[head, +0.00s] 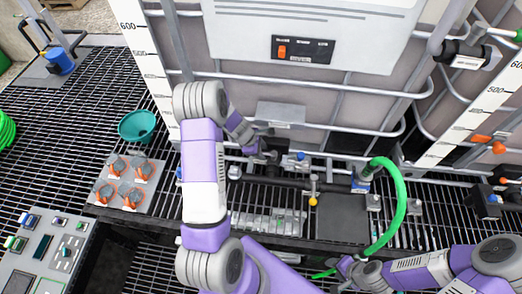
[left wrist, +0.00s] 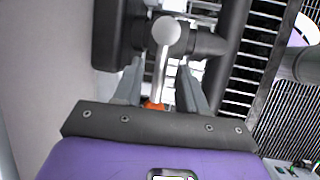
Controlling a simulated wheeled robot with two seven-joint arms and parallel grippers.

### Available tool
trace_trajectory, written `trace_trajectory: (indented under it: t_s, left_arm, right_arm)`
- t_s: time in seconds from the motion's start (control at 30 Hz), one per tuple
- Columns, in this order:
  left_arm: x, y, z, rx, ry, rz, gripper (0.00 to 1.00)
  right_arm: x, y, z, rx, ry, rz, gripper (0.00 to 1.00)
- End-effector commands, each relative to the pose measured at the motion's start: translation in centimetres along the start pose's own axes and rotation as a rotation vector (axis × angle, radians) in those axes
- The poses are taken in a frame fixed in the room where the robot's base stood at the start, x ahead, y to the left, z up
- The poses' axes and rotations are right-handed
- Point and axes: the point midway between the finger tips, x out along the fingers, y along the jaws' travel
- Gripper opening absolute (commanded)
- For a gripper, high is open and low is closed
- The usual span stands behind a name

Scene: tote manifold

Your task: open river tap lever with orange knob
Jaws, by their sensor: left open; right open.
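My left gripper (head: 262,150) reaches behind its own arm to the dark pipework at the foot of the large tank. In the left wrist view its two fingers (left wrist: 160,80) are apart, on either side of a thin metal lever (left wrist: 161,72). The orange knob (left wrist: 152,105) at the lever's near end is between the fingers, close to the palm. The lever's far end meets a round pale metal cap (left wrist: 167,31) on a dark valve body. I cannot tell whether the fingers touch the lever. My right gripper (head: 350,267) is at lower right, beside the green hose.
A lever with a yellow knob (head: 313,201) stands right of my left gripper. The green hose (head: 397,205) arches over the grating. An orange-handled valve (head: 482,138) is at far right. A teal bowl (head: 137,125) and a plate with several orange-rimmed caps (head: 106,190) lie left.

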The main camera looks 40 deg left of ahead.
Motion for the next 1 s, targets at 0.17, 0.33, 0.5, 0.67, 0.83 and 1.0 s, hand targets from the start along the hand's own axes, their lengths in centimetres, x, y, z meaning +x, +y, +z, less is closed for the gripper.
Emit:
trace_trajectory:
  t_s: [0.17,0.33,0.5,0.67,0.83,1.0]
  left_arm:
    - [0.04,0.0,0.01,0.0,0.0,0.0,0.41]
    - [0.02,-0.01,0.01,0.0,0.0,0.0,0.23]
    - [0.02,-0.02,0.0,0.0,0.0,0.0,0.0]
    - [0.01,-0.01,0.0,0.001,0.0,0.0,0.0]
    - [0.01,-0.02,0.01,-0.001,0.0,0.001,0.0]
    - [0.08,-0.13,0.05,-0.023,0.005,0.01,0.0]
  right_arm:
    - [-0.01,0.0,0.01,0.0,0.0,0.0,0.47]
    - [-0.01,0.0,0.01,0.0,0.0,0.0,0.47]
    - [-0.01,-0.01,0.01,0.0,0.0,0.0,0.47]
    - [-0.01,-0.01,0.01,0.0,0.0,0.0,0.47]
    - [0.01,0.0,0.0,0.0,0.0,0.0,0.47]
    - [0.29,0.11,-0.01,0.0,0.0,0.0,0.47]
